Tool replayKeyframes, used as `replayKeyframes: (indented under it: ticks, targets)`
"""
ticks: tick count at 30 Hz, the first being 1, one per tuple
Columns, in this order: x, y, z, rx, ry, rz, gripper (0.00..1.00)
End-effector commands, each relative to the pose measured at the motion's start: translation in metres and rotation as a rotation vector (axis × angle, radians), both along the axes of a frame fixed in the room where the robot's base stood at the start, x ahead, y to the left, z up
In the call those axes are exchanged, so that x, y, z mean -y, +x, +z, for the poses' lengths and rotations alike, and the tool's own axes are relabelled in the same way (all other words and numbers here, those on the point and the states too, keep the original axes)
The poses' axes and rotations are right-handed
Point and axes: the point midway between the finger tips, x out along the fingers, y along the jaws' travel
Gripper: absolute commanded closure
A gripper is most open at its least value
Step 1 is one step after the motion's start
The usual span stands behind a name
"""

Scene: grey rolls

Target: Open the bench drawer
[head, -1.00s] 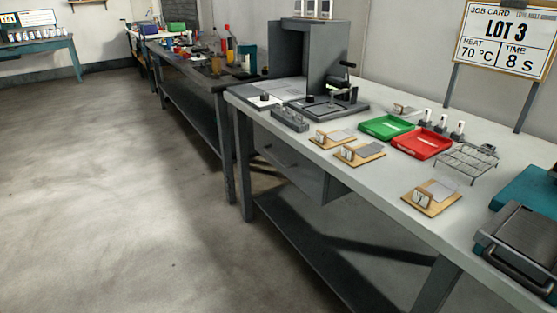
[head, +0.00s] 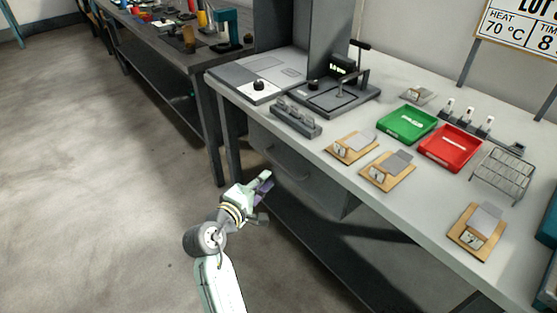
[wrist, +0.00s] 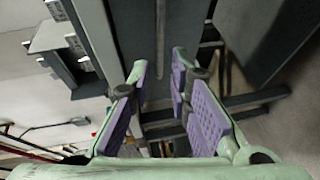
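The grey bench drawer (head: 311,181) hangs under the top of the near bench. It looks shut, with its front flush in its housing. A thin handle (head: 288,172) runs across its front. My gripper (head: 266,181) is in front of the drawer, slightly left of and below the handle in the head view. In the wrist view my gripper (wrist: 159,78) has its two purple-padded fingers apart, with nothing between the pads. A grey panel with a long narrow bar lies beyond the fingertips there. Whether the fingers touch the handle cannot be told.
The bench top (head: 400,205) carries wooden boards, a green tray (head: 407,125), a red tray (head: 450,148), a wire rack (head: 501,175) and a lever press (head: 340,90). A lower shelf (head: 335,235) runs beneath. The floor (head: 100,200) to the left is clear.

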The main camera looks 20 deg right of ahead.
Motion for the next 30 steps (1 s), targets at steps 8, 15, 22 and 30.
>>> replayKeyframes:
  ticks: [8,15,22,30]
  targets:
    - [0.033,0.029,-0.006,-0.001,-0.002,-0.007,0.82]
    - [0.062,0.057,-0.014,-0.001,-0.002,-0.003,0.82]
    - [0.075,0.069,-0.019,0.0,-0.001,-0.001,0.82]
    - [0.076,0.07,-0.019,0.001,0.0,0.0,0.82]
